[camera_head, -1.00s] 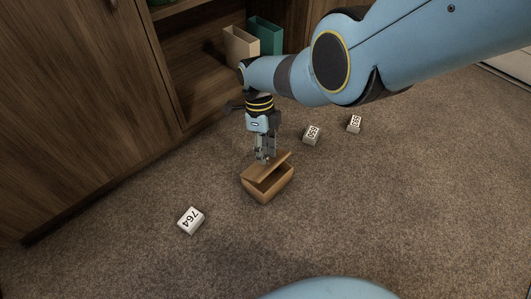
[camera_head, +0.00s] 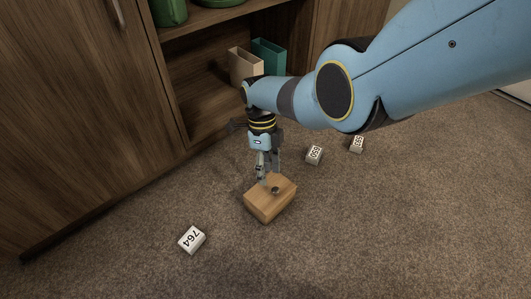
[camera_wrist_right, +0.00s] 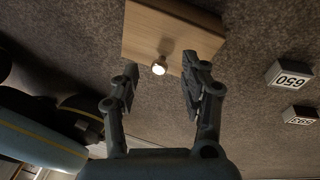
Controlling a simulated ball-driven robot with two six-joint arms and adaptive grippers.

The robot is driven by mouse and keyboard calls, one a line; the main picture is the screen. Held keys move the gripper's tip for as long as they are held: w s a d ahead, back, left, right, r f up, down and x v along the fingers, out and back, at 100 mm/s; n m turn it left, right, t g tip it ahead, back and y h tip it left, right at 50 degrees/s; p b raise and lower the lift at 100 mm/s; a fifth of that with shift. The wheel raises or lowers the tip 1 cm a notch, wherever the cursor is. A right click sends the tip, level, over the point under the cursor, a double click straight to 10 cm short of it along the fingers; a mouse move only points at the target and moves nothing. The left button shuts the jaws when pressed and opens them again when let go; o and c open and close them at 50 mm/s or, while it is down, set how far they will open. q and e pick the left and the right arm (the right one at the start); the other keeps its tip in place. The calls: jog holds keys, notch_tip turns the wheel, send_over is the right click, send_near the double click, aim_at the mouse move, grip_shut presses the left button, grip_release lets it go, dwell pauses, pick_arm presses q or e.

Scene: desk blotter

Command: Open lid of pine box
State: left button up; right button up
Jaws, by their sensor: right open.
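The pine box (camera_head: 262,209) stands on the carpet near the middle of the head view. Its lid (camera_head: 284,185) lies flat and looks closed, with a small round metal knob (camera_head: 275,190) on top. My right gripper (camera_head: 267,182) points down over the lid, close to the knob. In the right wrist view, its two fingers (camera_wrist_right: 160,70) are apart and empty, with the lid (camera_wrist_right: 185,25) beyond them. The knob (camera_wrist_right: 159,69) appears in line with the gap between the fingertips; I cannot tell whether it is touched. The left gripper is not in view.
A white block marked 764 (camera_head: 192,239) lies to the left of the box. Two more numbered blocks, 650 (camera_head: 314,155) and 593 (camera_head: 357,144), lie behind it to the right. A wooden cabinet (camera_head: 85,110) stands at the left. Carpet in front is clear.

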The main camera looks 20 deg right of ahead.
jog(key=v, duration=1.1)
jog(key=shift+r, duration=0.25)
